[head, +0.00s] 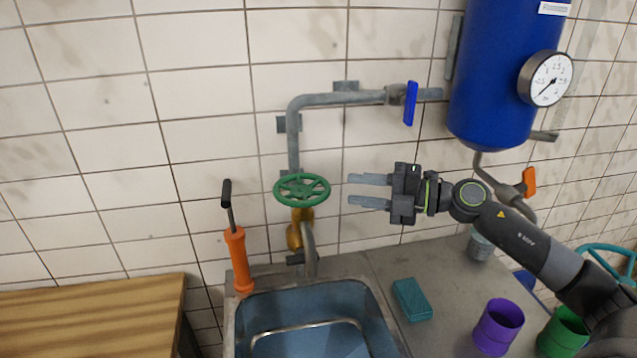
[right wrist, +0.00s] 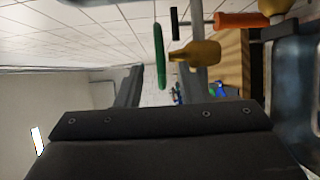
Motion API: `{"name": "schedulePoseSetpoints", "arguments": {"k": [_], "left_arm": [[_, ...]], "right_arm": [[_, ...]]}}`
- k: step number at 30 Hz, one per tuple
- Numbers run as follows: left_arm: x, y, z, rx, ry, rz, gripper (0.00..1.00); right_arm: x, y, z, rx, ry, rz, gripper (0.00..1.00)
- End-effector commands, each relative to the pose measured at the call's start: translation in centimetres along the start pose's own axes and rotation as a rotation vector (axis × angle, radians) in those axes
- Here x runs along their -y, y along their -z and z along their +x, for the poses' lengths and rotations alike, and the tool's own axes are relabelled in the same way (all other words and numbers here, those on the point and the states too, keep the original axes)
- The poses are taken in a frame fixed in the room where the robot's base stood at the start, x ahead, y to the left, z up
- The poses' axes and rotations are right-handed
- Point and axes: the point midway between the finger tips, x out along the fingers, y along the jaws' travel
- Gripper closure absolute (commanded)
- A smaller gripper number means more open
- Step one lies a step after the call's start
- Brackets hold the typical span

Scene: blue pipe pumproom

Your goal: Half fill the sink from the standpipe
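The standpipe is a grey pipe (head: 294,140) on the tiled wall, with a green handwheel (head: 302,189) on a brass valve (head: 294,236) and a spout (head: 309,255) over the sink. The sink (head: 378,300) has a blue inside; I cannot tell its water level, and no stream shows. A blue lever (head: 411,103) hangs down across the upper pipe. My right gripper (head: 352,190) is open and empty, to the right of the handwheel and apart from it. In the right wrist view the handwheel (right wrist: 159,56) shows edge-on beyond the open fingers. My left gripper is out of view.
An orange hand pump (head: 239,260) stands at the sink's back left corner. A teal sponge (head: 412,299), purple cup (head: 498,325) and green cup (head: 562,335) are on the right counter. A blue tank (head: 500,70) with a gauge (head: 546,79) hangs above.

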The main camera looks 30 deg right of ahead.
Motion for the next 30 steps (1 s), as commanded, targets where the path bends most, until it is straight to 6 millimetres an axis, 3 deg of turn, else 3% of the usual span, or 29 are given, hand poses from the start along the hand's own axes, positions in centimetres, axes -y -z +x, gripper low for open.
{"name": "schedulePoseSetpoints", "arguments": {"k": [21, 30], "left_arm": [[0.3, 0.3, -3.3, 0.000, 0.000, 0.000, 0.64], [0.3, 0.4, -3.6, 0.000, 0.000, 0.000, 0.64]], "right_arm": [[-0.2, -0.1, 7.7, 0.001, -0.003, 0.002, 0.66], [0.0, 0.0, 8.8, 0.000, 0.001, 0.001, 0.66]]}}
